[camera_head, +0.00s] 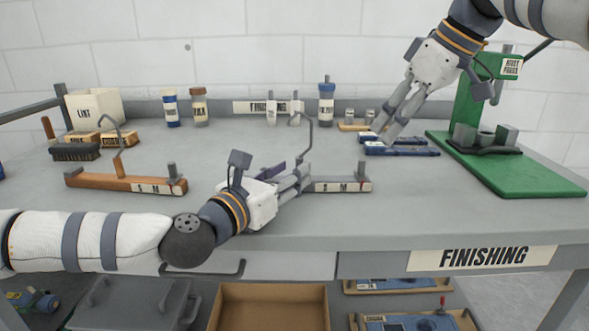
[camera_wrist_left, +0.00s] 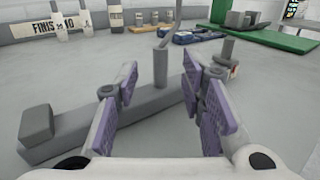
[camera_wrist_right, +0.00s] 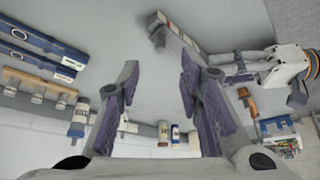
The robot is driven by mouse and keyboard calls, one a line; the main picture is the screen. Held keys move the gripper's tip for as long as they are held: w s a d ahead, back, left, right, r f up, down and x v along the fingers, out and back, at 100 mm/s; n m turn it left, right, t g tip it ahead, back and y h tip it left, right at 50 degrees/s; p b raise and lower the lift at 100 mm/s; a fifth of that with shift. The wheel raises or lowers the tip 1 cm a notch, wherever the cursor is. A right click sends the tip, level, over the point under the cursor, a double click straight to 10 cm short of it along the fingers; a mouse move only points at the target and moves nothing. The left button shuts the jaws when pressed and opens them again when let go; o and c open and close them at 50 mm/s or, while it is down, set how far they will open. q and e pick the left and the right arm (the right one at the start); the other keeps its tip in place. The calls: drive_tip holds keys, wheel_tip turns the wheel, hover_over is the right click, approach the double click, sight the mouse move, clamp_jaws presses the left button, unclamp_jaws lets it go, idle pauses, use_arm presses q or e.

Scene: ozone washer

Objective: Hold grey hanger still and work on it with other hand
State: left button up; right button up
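The grey hanger (camera_head: 345,185) lies on the bench in front of my left gripper, with its thin hook rising from the bar and a size label on its front. My left gripper (camera_head: 300,176) is at the hanger's left part. In the left wrist view the hanger's bar (camera_wrist_left: 75,128) runs across below and between the spread fingers (camera_wrist_left: 160,88); contact cannot be told. My right gripper (camera_head: 378,138) is raised at the back right, near blue-handled tools (camera_head: 402,151). In the right wrist view its fingers (camera_wrist_right: 157,85) are apart with nothing between them.
A brown hanger (camera_head: 110,182) lies to the left, near a brush (camera_head: 74,152) and a LINT box (camera_head: 95,108). Bottles (camera_head: 326,104) stand along the back. A green press (camera_head: 520,180) stands at the right. The front right of the bench is clear.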

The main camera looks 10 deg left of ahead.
use_arm(q)
drive_tip(key=shift+x, duration=1.9)
